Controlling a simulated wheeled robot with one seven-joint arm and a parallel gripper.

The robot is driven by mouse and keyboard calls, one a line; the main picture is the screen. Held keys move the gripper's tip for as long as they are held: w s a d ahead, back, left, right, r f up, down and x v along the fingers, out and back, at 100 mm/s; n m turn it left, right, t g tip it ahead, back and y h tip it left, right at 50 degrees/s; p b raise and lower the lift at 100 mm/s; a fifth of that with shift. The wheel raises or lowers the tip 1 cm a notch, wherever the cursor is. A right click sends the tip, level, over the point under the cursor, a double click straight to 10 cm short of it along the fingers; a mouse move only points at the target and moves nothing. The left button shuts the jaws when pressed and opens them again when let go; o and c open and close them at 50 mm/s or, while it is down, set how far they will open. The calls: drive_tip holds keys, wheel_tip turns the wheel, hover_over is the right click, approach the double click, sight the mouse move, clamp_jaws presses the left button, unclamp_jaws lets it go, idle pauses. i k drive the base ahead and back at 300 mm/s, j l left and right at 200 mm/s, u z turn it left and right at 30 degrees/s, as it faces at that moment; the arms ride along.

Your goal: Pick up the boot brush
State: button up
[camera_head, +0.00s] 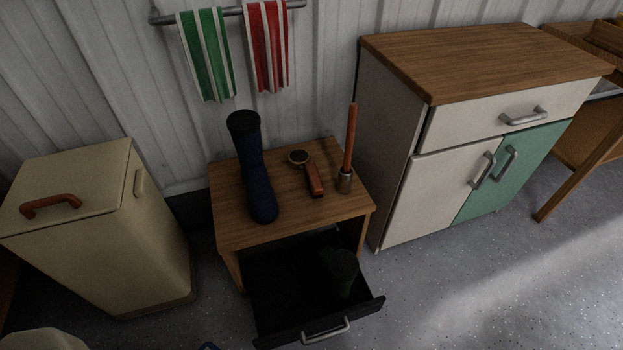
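A small tool with an orange-brown handle and a round, dark-rimmed head (313,180) lies on top of the small wooden cabinet (245,235); it may be the boot brush, though its bristles are too small to make out. To its right, an upright orange stick (350,135) rises from a small grey metal base (345,181). To its left is a tall dark blue boot-like or sock-like thing (255,175). My gripper is not in view.
The small cabinet's dark drawer (275,290) is pulled open, with a dark green cylindrical thing (343,272) in it. A beige bin (100,220) stands left; a taller cabinet (480,60) stands right. Striped towels (207,55) hang behind. The floor at right is clear.

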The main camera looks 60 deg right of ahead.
sight(314, 182)
drive_tip(key=k+j+z, duration=0.1)
drive_tip(key=z, duration=0.35)
drive_tip(key=k+j+z, duration=0.15)
drive_tip(key=z, duration=0.35)
drive_tip(key=k+z, duration=0.15)
drive_tip(key=z, duration=0.3)
drive_tip(key=i+z, duration=0.1)
drive_tip(key=i, duration=0.35)
drive_tip(key=k+j+u, duration=0.25)
drive_tip(key=k, duration=0.25)
drive_tip(key=l+u, duration=0.3)
drive_tip(key=u, duration=0.15)
drive_tip(key=k+l+u, duration=0.1)
drive_tip(key=l+u, duration=0.15)
drive_tip(key=u, duration=0.15)
drive_tip(key=k+l+u, duration=0.1)
drive_tip(key=l+u, duration=0.15)
drive_tip(key=u, duration=0.2)
drive_tip(key=k+l+u, duration=0.35)
drive_tip(key=k+l, duration=0.25)
drive_tip(key=l, duration=0.25)
drive_tip(key=k+l+u, duration=0.35)
drive_tip(key=k+l, duration=0.35)
